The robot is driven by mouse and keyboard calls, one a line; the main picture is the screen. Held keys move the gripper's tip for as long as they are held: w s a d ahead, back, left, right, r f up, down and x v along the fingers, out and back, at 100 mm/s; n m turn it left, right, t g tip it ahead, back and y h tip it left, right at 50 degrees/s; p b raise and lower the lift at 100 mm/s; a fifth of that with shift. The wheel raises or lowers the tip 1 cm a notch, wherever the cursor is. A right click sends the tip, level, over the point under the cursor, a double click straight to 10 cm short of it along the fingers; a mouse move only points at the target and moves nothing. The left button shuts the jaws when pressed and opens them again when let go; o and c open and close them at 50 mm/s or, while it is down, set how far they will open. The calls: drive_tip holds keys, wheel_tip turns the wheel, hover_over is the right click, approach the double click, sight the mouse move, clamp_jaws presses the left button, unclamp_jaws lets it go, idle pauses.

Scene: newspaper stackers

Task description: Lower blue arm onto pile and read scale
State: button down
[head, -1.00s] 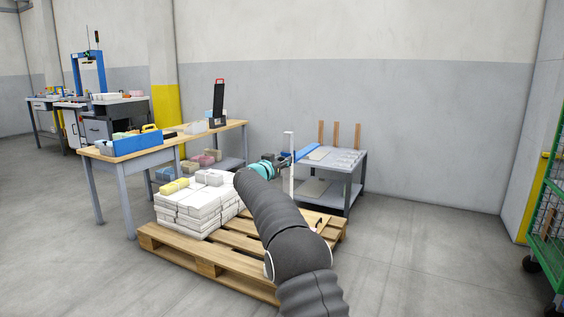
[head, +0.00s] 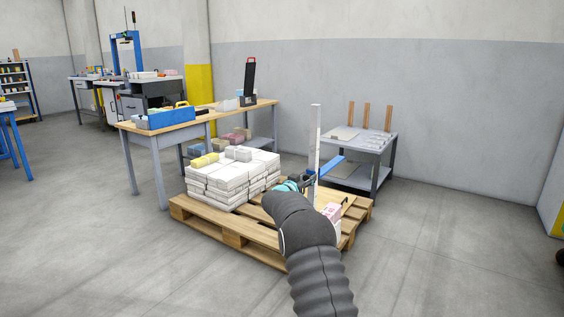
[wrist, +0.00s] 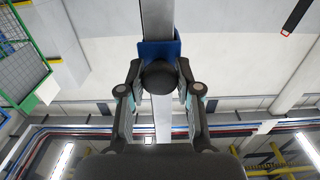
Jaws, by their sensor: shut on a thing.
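My gripper (head: 291,186) is at the post's left side. In the wrist view my gripper (wrist: 158,82) is shut on a dark round knob (wrist: 158,76), in front of a blue slider (wrist: 160,48) around the post. Scale marks are too small to read.
White bundles (head: 230,175) are stacked on the wooden pallet (head: 222,236), left of my arm. A workbench (head: 160,140) stands behind left and a grey table (head: 387,143) behind right. Open floor (head: 440,240) lies to the right.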

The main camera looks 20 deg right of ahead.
wheel_tip(320, 180, down, 12)
drive_tip(key=b, duration=0.2)
drive_tip(key=shift+b, duration=0.4)
drive_tip(key=c, duration=0.8)
unclamp_jaws()
drive_tip(key=v, duration=1.2)
